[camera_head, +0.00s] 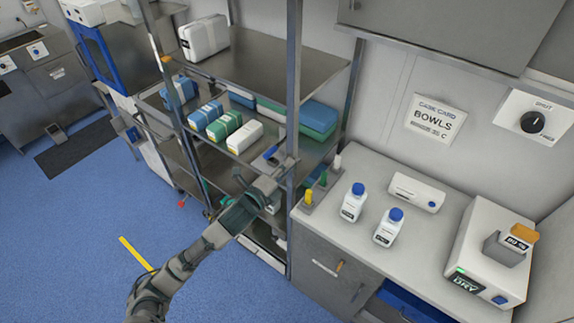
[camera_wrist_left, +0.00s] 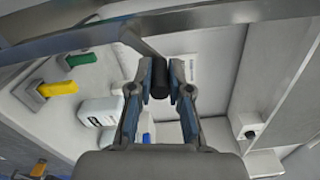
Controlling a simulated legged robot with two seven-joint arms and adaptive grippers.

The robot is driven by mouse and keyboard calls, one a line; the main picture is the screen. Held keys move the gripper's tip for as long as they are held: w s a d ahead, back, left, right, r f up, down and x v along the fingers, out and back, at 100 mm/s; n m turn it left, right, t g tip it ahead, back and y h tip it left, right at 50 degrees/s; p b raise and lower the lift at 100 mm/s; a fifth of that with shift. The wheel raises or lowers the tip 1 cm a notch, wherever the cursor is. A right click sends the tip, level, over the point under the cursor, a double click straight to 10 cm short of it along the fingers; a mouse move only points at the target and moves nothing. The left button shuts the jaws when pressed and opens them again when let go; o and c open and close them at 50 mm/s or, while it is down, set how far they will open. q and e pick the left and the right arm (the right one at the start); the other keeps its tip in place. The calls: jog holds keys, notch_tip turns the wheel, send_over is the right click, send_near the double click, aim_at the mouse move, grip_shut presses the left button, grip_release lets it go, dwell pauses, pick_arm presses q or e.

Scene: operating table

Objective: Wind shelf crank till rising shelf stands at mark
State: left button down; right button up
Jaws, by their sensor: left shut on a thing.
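My left gripper (camera_head: 280,163) reaches up to the front right post of the steel shelf rack. In the left wrist view its two blue-padded fingers (camera_wrist_left: 160,88) are closed around the dark grip of the shelf crank (camera_wrist_left: 158,78). The crank's bent metal arm (camera_wrist_left: 138,43) runs from the grip up to the left. In the head view the gripper largely hides the crank. A rack shelf (camera_head: 255,165) carries blue, green and white packs; I cannot tell for sure that it is the rising shelf. A small orange mark (camera_head: 165,59) shows on the left post. My right gripper is not in view.
Right of the rack, a counter (camera_head: 330,222) holds white bottles (camera_head: 388,227) with blue caps, a white box (camera_head: 417,192) and a drying unit (camera_head: 485,260). Yellow and green pegs (camera_head: 309,197) stand close beside the gripper. Blue floor (camera_head: 70,230) at left is clear.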

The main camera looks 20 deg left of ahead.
pick_arm(q)
jog(key=shift+w+a+r+n+p, duration=0.25)
jog(key=shift+a+n+p, duration=0.35)
jog(key=shift+n+p, duration=1)
jog(key=shift+w+a+r+n+p, duration=0.25)
jog(key=shift+a+n+p, duration=0.3)
jog(key=shift+n+p, duration=1.05)
jog(key=shift+w+a+r+n+p, duration=0.25)
jog(key=shift+a+n+p, duration=0.35)
jog(key=shift+n+p, duration=1)
jog(key=shift+s+n+b, duration=0.1)
jog(key=shift+n+b, duration=0.25)
jog(key=shift+n, duration=0.15)
jog(key=c, duration=1.1)
grip_release()
